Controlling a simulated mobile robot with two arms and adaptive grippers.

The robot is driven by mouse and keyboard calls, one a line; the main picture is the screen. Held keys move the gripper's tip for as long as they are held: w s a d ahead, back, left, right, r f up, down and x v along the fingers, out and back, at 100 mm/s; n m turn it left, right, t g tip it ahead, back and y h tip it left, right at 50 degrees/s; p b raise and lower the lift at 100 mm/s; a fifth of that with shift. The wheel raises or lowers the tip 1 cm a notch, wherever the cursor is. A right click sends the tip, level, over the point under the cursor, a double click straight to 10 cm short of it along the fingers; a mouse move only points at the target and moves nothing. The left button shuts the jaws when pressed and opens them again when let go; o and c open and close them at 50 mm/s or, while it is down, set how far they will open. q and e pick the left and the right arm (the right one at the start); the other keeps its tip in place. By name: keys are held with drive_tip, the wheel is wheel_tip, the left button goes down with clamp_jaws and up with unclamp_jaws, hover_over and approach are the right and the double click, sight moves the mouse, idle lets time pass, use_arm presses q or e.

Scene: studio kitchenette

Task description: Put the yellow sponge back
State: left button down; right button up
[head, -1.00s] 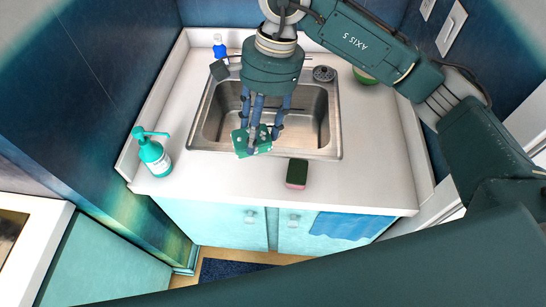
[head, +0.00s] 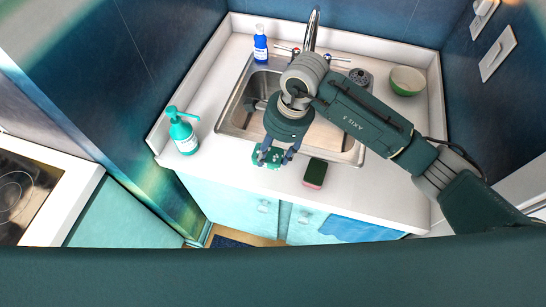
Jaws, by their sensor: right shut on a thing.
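No plainly yellow sponge shows. My right gripper (head: 276,159) is shut on a small green block with pale marks (head: 272,155), at the front rim of the sink. The fingers and wrist cover part of the block, and I cannot tell if it is a sponge or whether it touches the counter. A sponge with a dark green top and pink side (head: 315,173) lies on the counter to the right of the gripper, apart from it. The steel sink (head: 232,115) is partly hidden behind my right arm. My left gripper is not in view.
A teal pump bottle (head: 183,135) stands left of the sink. A blue bottle (head: 260,44), the tap (head: 313,28), a dark round item (head: 360,77) and a green bowl (head: 406,80) are at the back. The front right counter (head: 375,190) is clear.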

sight(273, 162)
drive_tip(key=shift+f, duration=0.55)
drive_tip(key=x, duration=0.1)
drive_tip(key=p+x, duration=0.1)
drive_tip(key=x, duration=0.1)
drive_tip(key=shift+s+d+f, duration=0.1)
drive_tip(key=shift+d+f, duration=0.15)
drive_tip(key=shift+d, duration=0.05)
drive_tip(key=shift+f, duration=0.3)
drive_tip(key=shift+f, duration=0.1)
drive_tip(key=shift+f+b, duration=0.15)
drive_tip(key=shift+b, duration=0.15)
drive_tip(key=o, duration=1)
drive_tip(key=shift+r, duration=0.2)
